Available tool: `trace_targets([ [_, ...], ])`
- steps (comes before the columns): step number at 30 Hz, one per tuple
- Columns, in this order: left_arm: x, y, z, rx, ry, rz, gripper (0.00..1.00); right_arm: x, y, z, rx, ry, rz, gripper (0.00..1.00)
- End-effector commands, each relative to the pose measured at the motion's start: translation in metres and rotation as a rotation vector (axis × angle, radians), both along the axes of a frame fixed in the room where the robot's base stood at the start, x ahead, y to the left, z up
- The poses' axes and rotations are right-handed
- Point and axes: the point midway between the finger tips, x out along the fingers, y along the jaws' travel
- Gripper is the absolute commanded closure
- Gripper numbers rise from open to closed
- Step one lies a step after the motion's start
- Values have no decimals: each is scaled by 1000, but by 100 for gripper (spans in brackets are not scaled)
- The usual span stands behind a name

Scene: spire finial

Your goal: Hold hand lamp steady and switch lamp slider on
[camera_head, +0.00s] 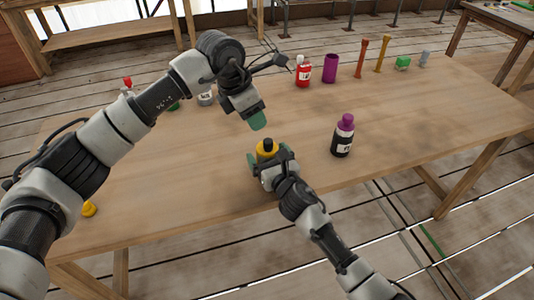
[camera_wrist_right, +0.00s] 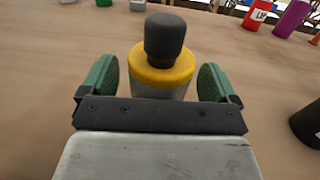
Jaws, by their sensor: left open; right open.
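The hand lamp (camera_head: 267,146) seems to be the upright piece with a yellow collar and dark top near the table's front edge. The right wrist view shows its black knob, yellow ring (camera_wrist_right: 162,72) and grey body. My right gripper (camera_wrist_right: 157,80) is open, with one green finger pad on each side of the lamp. Gaps show between the pads and the lamp. The right gripper also shows in the head view (camera_head: 269,157). My left gripper (camera_head: 257,121) is open and empty, above and behind the lamp, pointing down. I cannot make out the lamp slider.
A black bottle with a purple cap (camera_head: 343,138) stands right of the lamp. A red bottle (camera_head: 303,75), purple cylinder (camera_head: 331,68) and several small items line the back of the table (camera_head: 430,105). A yellow piece (camera_head: 89,208) lies at front left. The right middle is clear.

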Motion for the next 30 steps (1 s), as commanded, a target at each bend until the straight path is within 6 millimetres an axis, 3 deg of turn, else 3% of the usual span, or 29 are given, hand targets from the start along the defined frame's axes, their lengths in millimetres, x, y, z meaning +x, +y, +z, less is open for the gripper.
trace_targets([
  [12,0,0,0,0,0,0,57,7,4,0,1,0,1,9],
  [23,0,0,0,0,0,0,57,7,3,0,1,0,1,64],
  [30,-8,-12,-5,-84,-9,-77,91,7,3,0,0,1,1,67],
])
